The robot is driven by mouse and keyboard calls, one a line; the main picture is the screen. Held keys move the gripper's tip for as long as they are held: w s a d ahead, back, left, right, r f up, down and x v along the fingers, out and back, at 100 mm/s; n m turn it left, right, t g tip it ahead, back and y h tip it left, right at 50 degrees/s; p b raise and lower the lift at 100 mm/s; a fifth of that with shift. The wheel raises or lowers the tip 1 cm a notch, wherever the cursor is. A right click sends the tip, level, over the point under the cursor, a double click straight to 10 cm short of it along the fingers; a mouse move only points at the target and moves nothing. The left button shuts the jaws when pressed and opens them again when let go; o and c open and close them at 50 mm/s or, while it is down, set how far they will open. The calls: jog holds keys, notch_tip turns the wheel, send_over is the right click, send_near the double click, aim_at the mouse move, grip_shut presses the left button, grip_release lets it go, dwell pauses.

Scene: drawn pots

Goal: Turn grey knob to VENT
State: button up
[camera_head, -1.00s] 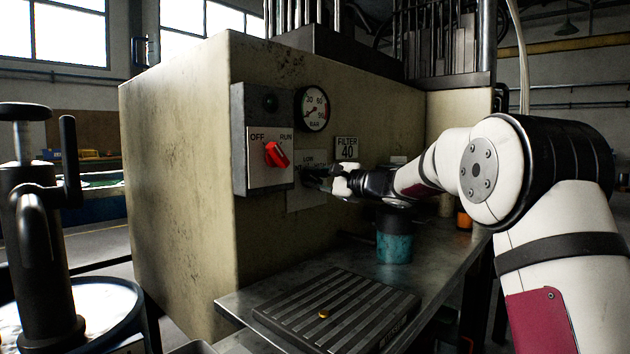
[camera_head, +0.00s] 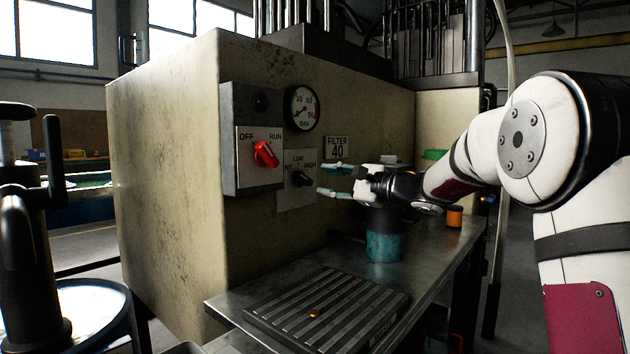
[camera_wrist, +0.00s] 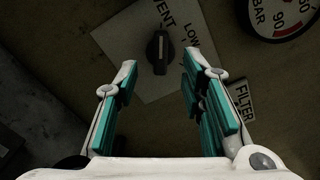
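The dark grey knob (camera_head: 301,178) sits on a pale plate (camera_head: 296,199) lettered LOW and HIGH, with a partly legible VENT at the left. In the wrist view the knob (camera_wrist: 159,52) stands with its long axis upright in the picture, its upper end towards the VENT lettering. My gripper (camera_head: 328,179) is to the right of the knob, apart from it, with its two teal-padded fingers spread and nothing between them. In the wrist view the knob shows beyond the gap of my open gripper (camera_wrist: 159,62).
A red OFF/RUN knob (camera_head: 265,154) is on a box left of the plate. A gauge (camera_head: 302,108) and a FILTER 40 label (camera_head: 337,147) are above. A teal canister (camera_head: 385,240) and an orange-banded jar (camera_head: 454,217) stand on the metal bench beneath my arm.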

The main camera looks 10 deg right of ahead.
jog(key=shift+v, duration=1.75)
